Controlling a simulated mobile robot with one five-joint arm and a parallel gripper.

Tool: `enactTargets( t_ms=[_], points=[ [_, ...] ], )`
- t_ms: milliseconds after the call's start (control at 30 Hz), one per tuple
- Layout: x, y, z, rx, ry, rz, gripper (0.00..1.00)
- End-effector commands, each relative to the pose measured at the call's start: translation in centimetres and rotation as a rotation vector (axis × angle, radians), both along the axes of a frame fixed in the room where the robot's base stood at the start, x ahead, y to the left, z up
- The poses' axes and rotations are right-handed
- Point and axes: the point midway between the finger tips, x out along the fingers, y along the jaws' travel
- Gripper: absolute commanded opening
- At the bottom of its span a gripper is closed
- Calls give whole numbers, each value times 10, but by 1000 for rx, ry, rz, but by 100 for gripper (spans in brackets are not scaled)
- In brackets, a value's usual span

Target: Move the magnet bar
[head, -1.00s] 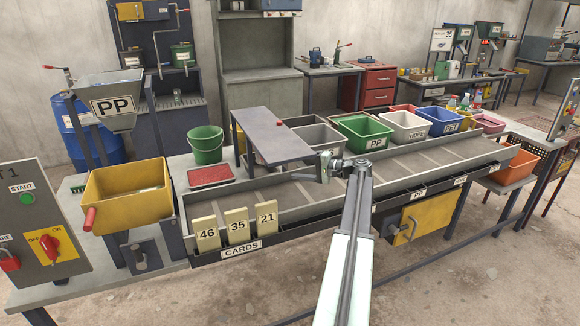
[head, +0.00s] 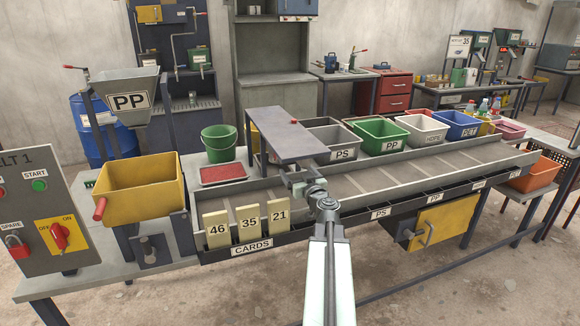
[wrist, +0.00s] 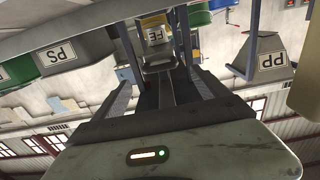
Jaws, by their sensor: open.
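I cannot make out a bar plainly marked as the magnet bar. A grey flat plate on legs (head: 285,133) bridges the belt in the head view. In the wrist view, which is upside down, a narrow grey strip (wrist: 166,92) lies within a dark area between my jaws, and I cannot tell if it is the bar. My gripper (head: 290,180) is at the near edge of the plate, partly hidden by my own wrist. Its two jaws stand apart in the wrist view (wrist: 160,85), with nothing clearly held. A yellow FE bin (wrist: 157,36) is beyond them.
The belt trough (head: 400,175) runs along the bench. Bins marked PS (head: 327,140), PP (head: 378,136) and others stand behind it. Number cards (head: 248,222) stand at the front left. A green bucket (head: 219,144), red tray (head: 222,173) and yellow hopper (head: 145,188) are to the left.

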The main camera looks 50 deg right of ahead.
Motion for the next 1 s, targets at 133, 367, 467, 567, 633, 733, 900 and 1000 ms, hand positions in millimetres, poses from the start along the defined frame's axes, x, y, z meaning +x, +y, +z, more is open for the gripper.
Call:
enactTargets(
  t_ms=[133,367,467,567,633,733,900,1000],
  points=[
    [14,-8,1,1,0,2,85],
    [53,-28,1,0,-1,2,85],
    [66,-33,1,0,-1,2,85],
    [69,-35,1,0,-1,1,85],
    [69,-34,1,0,-1,1,85],
    [68,-34,1,0,-1,0,85],
    [68,-34,1,0,-1,1,40],
    [68,-34,1,0,-1,1,12]
  ],
)
